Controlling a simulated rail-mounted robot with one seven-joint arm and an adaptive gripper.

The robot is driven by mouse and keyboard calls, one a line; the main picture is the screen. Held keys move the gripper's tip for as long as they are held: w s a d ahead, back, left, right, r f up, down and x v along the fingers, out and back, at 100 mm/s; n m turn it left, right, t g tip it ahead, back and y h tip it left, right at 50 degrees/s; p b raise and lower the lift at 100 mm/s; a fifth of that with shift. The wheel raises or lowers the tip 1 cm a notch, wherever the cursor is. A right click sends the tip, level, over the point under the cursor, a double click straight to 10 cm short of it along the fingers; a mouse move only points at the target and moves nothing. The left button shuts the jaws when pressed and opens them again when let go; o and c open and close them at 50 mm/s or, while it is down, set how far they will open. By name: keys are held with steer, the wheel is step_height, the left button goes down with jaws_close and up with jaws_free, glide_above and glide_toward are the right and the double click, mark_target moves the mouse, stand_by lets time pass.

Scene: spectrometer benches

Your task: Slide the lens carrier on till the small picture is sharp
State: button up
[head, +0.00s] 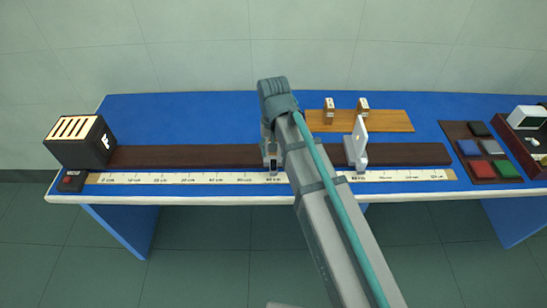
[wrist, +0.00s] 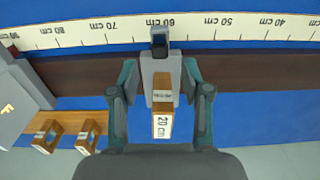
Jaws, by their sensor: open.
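The lens carrier (head: 272,164) stands on the dark rail (head: 200,156), partly hidden by my arm in the head view. In the wrist view the carrier (wrist: 162,128) shows a grey body and a wooden block marked 20 cm. Its front end lies near the 60 cm mark of the scale. My gripper (wrist: 160,95) is open, one finger on each side of the carrier, with gaps visible. The white screen (head: 360,140) stands further right on the rail. In the wrist view a small yellowish F, the picture (wrist: 7,109), shows on it; its sharpness is hard to judge.
A black lamp box (head: 80,142) with an F stands at the rail's left end, a red-buttoned switch (head: 70,181) before it. A wooden board (head: 390,121) behind holds two labelled blocks. A tray of coloured squares (head: 481,150) lies right. The rail between carrier and lamp is clear.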

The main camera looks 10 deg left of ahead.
step_height(320, 180, up, 6)
stand_by(0.4)
